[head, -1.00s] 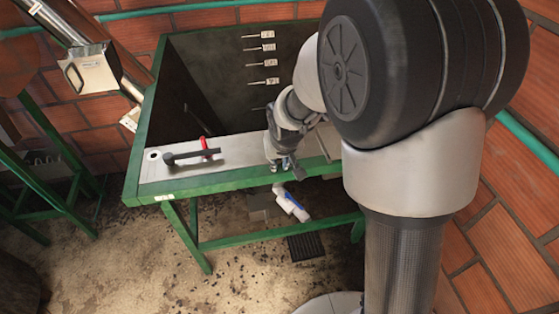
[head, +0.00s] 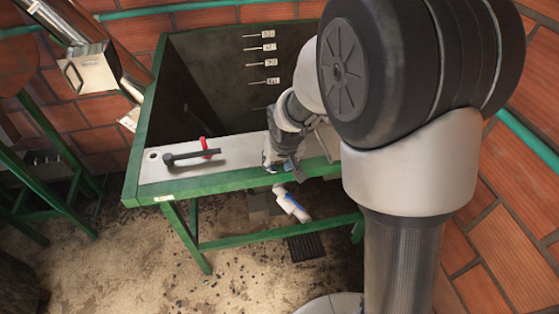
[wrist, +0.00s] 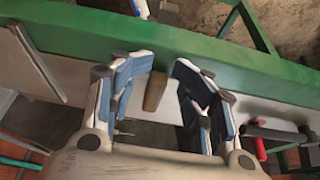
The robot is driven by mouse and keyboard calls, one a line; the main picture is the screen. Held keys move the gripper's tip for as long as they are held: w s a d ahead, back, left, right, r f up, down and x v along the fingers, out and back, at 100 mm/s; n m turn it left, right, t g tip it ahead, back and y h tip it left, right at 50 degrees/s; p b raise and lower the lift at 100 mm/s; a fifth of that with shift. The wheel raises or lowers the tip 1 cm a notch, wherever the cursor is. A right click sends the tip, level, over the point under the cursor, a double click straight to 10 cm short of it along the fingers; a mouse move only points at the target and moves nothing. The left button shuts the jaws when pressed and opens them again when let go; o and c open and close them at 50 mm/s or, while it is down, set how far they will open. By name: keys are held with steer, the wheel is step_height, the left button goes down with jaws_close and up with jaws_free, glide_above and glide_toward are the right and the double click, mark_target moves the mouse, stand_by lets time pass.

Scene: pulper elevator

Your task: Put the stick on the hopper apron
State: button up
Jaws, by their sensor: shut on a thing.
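My gripper (head: 283,165) is over the right part of the grey hopper apron (head: 235,152), close to the green front edge. In the wrist view its blue-padded fingers (wrist: 166,66) are shut on the stick (wrist: 155,91), a short brown wooden piece. Its far end is visible between the fingers, with the grey apron (wrist: 255,109) behind it. I cannot tell whether the stick touches the apron. In the head view the stick is hidden by my gripper.
A black handle (head: 190,155) and a red lever (head: 205,147) stand on the apron's left part. The dark hopper (head: 215,85) opens behind. A green frame rail (head: 220,183) borders the front. A white and blue object (head: 290,205) lies below. The apron between handle and gripper is clear.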

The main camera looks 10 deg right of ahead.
steer(key=shift+s+f, duration=0.25)
steer(key=shift+s, duration=0.1)
steer(key=shift+r+p, duration=0.25)
steer(key=shift+p, duration=0.05)
steer(key=w+p+v, duration=0.1)
steer(key=p+v, duration=0.2)
steer(key=v, duration=1)
steer(key=s+d+r, duration=0.1)
steer(key=s+r, duration=0.3)
steer(key=s, duration=0.7)
steer(key=s+d+r, duration=0.1)
steer(key=s+r, duration=0.3)
steer(key=s, duration=0.8)
steer(key=shift+d, duration=0.3)
